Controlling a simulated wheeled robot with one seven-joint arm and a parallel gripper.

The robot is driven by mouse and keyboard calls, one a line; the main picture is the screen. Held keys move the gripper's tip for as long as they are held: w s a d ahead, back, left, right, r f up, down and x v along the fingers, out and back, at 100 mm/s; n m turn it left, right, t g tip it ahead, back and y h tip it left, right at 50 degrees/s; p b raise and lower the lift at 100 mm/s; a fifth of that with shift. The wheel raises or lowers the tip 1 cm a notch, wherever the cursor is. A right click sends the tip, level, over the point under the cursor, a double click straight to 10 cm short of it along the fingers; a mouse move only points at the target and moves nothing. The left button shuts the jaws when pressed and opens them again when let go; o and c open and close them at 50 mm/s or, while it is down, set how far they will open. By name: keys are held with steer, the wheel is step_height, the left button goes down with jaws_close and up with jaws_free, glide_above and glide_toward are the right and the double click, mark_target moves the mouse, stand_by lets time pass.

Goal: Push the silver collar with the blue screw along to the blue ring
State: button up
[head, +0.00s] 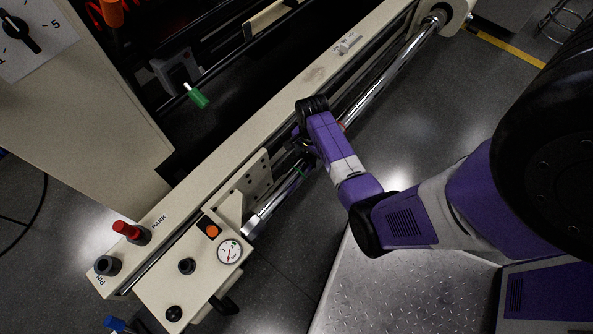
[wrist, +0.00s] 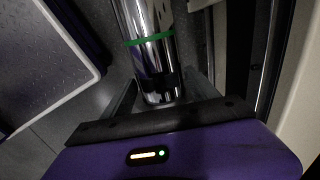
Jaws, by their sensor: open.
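A shiny silver shaft (head: 385,82) runs diagonally along the front of the beige machine in the head view. My gripper (head: 303,148) is at the shaft's lower part. In the wrist view the open gripper (wrist: 165,95) has one dark finger on each side of the shaft (wrist: 133,18). A green ring (wrist: 149,39) circles the shaft just beyond the fingers. Dark patches show on the shiny metal between the fingers; I cannot tell whether this is the silver collar. I cannot make out a blue screw or a blue ring in either view.
The beige rail (head: 315,75) runs close beside the shaft. A green-tipped lever (head: 198,97) is behind the rail. Open floor lies right of the shaft.

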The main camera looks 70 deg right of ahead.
steer(key=shift+r+p, duration=3.35)
steer(key=shift+r, duration=0.25)
steer(key=shift+f, duration=0.1)
step_height(320, 180, up, 8)
steer(key=p, duration=0.1)
steer(key=shift+p, duration=0.4)
